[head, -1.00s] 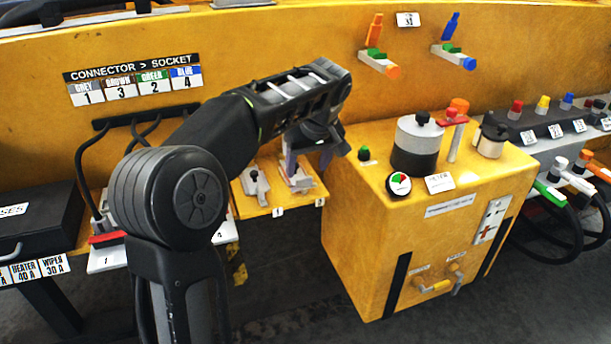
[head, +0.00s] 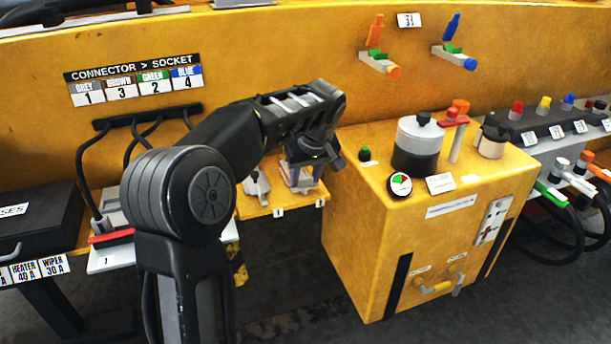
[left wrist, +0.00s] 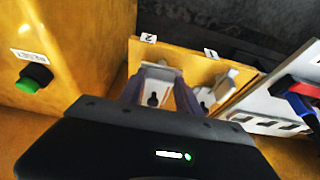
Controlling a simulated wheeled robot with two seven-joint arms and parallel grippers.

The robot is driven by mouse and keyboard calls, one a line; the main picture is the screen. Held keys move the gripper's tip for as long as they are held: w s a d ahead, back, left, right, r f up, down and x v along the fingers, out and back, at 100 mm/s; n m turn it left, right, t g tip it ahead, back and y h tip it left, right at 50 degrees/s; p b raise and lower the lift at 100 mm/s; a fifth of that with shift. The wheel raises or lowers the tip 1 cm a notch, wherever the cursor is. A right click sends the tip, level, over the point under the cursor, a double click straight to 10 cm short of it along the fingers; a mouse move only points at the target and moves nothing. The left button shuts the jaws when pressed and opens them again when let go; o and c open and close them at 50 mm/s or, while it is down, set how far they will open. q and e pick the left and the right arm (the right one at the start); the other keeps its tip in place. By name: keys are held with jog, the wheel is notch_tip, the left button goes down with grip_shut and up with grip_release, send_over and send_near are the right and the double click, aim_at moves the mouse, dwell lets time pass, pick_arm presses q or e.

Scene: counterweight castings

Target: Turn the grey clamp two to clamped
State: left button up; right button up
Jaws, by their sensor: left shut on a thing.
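Two small grey clamps stand on a yellow shelf (head: 262,212) with number labels. Grey clamp two (left wrist: 156,92) is behind label 2 (left wrist: 149,38) and is largely covered by my left gripper in the head view. My left gripper (head: 303,178) is over clamp two, its fingers pointing down and shut on part of it. In the left wrist view the two purple-grey fingers stand on either side of the clamp. Grey clamp one (head: 256,186) sits just to the left in the head view, apart from the grip. My right gripper does not show.
A yellow box (head: 400,250) stands close to the right of the shelf, with a green button (head: 365,154) and a grey-black canister (head: 415,145) on top. A connector panel with hanging cables (head: 140,122) is on the left. Dark floor shows below the shelf.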

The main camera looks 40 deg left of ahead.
pick_arm(q)
grip_shut()
jog(key=shift+m, duration=0.3)
jog(key=shift+s+a+m+t+h, duration=0.1)
jog(key=shift+m+t+h, duration=0.25)
jog(key=shift+m, duration=0.55)
jog(key=shift+r+m+t+h+p, duration=0.1)
jog(key=shift+m+t+h+p, duration=0.25)
jog(key=shift+m, duration=0.85)
jog(key=m, duration=0.2)
jog(key=m+h+p, duration=0.1)
jog(key=m, duration=0.1)
jog(key=m+h+p, duration=0.1)
jog(key=m, duration=0.1)
jog(key=shift+a+t, duration=0.25)
jog(key=shift+t, duration=0.05)
jog(key=m+h+p, duration=0.1)
jog(key=m, duration=0.2)
jog(key=m+h+p, duration=0.1)
jog(key=m+h, duration=0.1)
jog(key=m, duration=0.2)
jog(key=shift+a+g, duration=0.1)
jog(key=shift+g, duration=0.3)
